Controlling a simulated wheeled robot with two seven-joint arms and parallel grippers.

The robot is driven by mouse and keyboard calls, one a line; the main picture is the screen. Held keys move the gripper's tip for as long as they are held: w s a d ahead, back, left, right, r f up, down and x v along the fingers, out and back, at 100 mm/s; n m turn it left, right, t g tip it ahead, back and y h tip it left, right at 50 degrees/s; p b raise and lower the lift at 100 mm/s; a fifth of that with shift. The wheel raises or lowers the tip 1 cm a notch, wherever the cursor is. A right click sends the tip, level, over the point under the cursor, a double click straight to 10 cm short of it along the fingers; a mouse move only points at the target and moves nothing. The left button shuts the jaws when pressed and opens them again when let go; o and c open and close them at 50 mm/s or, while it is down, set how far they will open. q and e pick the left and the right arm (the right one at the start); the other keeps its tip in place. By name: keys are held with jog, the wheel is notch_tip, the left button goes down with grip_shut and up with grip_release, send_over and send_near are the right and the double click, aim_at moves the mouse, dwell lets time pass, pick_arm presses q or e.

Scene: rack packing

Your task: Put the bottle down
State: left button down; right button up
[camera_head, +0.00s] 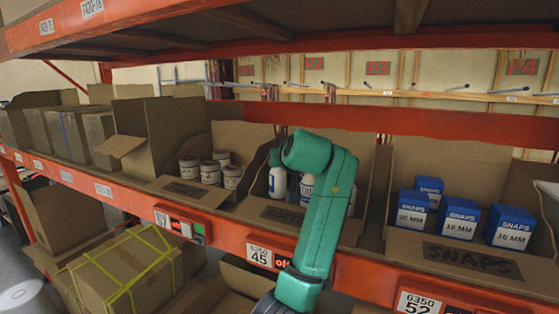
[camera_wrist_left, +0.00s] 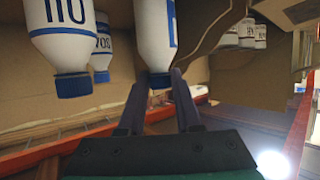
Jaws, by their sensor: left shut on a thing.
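My left gripper (camera_wrist_left: 162,88) is shut on the blue cap of a white bottle (camera_wrist_left: 155,35), one finger on each side. The wrist picture is upside down, so the bottle hangs cap-up below the fingers. Two more white bottles with blue caps stand beside it, one near (camera_wrist_left: 62,35) and one farther back (camera_wrist_left: 102,48). In the head view my green left arm reaches into an open cardboard box (camera_head: 283,213) holding white bottles (camera_head: 306,186). The arm hides the fingers and part of the box there. I cannot tell whether the held bottle touches the box floor.
Left of it, a cardboard box holds several white jars (camera_head: 210,172). Right of it, a box marked SNAPS (camera_head: 473,260) holds several blue packs (camera_head: 458,218). The orange shelf beam (camera_head: 130,194) runs along the front, and another beam (camera_head: 350,116) crosses behind.

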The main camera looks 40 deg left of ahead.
pick_arm(q)
jog(key=shift+d+f, duration=0.1)
jog(key=shift+f, duration=0.15)
jog(key=shift+w+a+f, duration=0.15)
jog(key=shift+a, duration=0.15)
jog(key=c, duration=0.6)
grip_release()
jog(key=shift+a+f, duration=0.1)
jog(key=shift+d, duration=0.25)
jog(key=shift+s+d+b, duration=0.2)
jog(key=shift+b, duration=0.15)
jog(key=b+v, duration=0.5)
jog(key=v, duration=0.6)
jog(key=shift+r, duration=0.3)
pick_arm(e)
jog(key=f, duration=0.5)
jog(key=shift+s+d+f, duration=0.25)
jog(key=shift+f, duration=0.05)
